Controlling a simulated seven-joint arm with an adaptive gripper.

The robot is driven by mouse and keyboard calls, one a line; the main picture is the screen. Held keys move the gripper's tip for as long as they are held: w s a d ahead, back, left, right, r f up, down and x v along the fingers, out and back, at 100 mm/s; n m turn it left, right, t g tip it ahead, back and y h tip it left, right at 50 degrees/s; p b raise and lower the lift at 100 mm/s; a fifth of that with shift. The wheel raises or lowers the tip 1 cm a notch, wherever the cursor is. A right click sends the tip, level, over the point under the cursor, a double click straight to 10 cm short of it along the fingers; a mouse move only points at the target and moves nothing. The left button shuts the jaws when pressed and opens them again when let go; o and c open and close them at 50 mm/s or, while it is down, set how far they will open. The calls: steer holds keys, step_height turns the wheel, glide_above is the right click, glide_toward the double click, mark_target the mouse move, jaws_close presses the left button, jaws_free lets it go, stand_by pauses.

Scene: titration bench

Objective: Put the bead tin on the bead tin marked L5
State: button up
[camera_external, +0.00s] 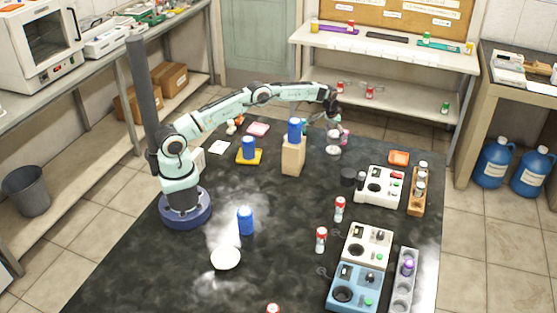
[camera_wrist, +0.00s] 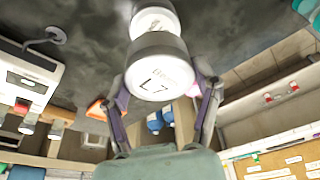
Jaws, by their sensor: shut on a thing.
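A white bead tin (camera_wrist: 152,80) with "L7" on its lid sits between the fingers of my gripper (camera_wrist: 163,82) in the wrist view. My gripper is shut on it. A second white tin (camera_wrist: 154,22) shows beyond it, partly hidden; no mark can be read on it. The two overlap in this view, and I cannot tell whether they touch. In the external view my gripper (camera_external: 334,128) points down over a small white tin shape (camera_external: 333,151) at the far side of the black table. The tins are too small there to separate clearly.
A wooden block (camera_external: 293,158) with a blue can (camera_external: 294,130) on top stands left of my gripper. A black cup (camera_external: 347,177), a white instrument (camera_external: 380,186) and an orange dish (camera_external: 399,158) are to the right. Red-and-white bottles (camera_external: 340,209) stand nearer the front.

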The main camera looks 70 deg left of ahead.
mark_target(334, 142)
steer(key=shift+f, duration=1.95)
steer(key=o, duration=1.2)
steer(key=shift+f, duration=0.1)
steer(key=shift+c, duration=0.2)
